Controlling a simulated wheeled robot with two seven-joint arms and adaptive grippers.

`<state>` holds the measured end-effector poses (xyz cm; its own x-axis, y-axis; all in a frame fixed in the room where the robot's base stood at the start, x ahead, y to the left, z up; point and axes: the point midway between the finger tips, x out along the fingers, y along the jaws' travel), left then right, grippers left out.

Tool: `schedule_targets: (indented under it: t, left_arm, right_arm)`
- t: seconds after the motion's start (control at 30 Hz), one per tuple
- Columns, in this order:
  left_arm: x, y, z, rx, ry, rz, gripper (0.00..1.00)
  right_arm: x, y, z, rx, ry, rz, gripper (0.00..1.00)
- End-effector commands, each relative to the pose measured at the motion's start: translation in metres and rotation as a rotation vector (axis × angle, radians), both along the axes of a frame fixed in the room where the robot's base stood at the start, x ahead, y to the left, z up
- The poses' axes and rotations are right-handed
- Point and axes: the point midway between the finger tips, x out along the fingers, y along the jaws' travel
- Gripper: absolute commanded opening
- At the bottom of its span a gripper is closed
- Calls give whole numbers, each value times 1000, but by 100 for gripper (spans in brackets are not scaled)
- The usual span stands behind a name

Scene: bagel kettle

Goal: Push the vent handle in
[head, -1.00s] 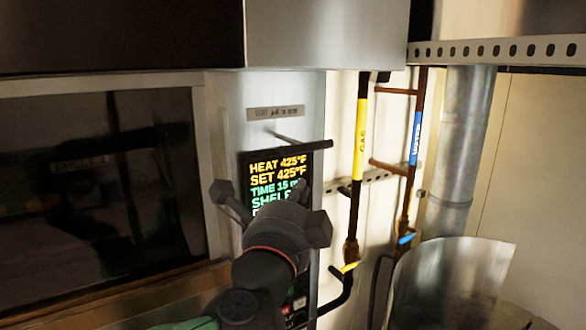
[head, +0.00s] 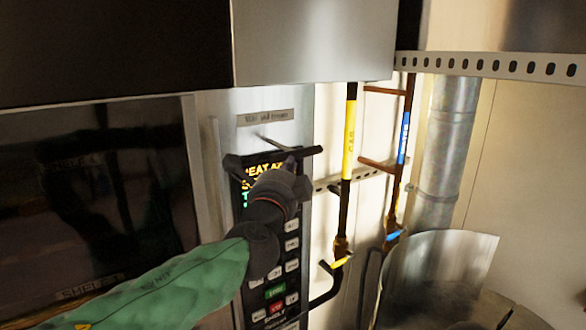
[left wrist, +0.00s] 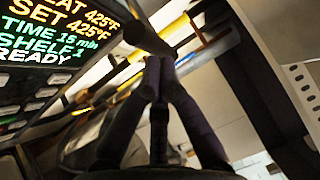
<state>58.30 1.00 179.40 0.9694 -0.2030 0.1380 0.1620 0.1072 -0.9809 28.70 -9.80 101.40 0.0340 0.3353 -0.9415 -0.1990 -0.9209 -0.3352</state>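The vent handle is a dark bar (head: 312,151) on a thin rod, standing out from the steel oven panel under a small label plate. In the left wrist view, a dark bar end (left wrist: 144,38) shows just beyond my fingertips. My left gripper (left wrist: 158,64) has its two dark fingers brought together at the tips, with nothing seen between them. In the head view my left gripper (head: 288,163) is at the handle, in front of the panel, and hides part of the bar. I cannot tell whether the tips touch it. My right gripper is not in view.
The oven display (left wrist: 45,30) and keypad (head: 290,245) lie behind and below my left gripper. Yellow (head: 349,140) and blue-marked (head: 404,137) pipes stand to the right, beside a curved metal vessel (head: 435,270). A steel hood (head: 315,40) overhangs above.

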Motion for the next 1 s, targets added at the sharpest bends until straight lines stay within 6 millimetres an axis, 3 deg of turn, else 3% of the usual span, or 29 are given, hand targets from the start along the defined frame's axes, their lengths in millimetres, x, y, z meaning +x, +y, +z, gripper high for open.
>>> schedule_targets:
  t: [0.37,0.8,1.0]
  left_arm:
    - [3,2,-1,0,0,1,0]
    - [60,40,-3,0,1,4,0]
    - [66,45,1,-1,-1,3,0]
  right_arm:
    - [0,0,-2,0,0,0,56]
    - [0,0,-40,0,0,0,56]
    - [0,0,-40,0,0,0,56]
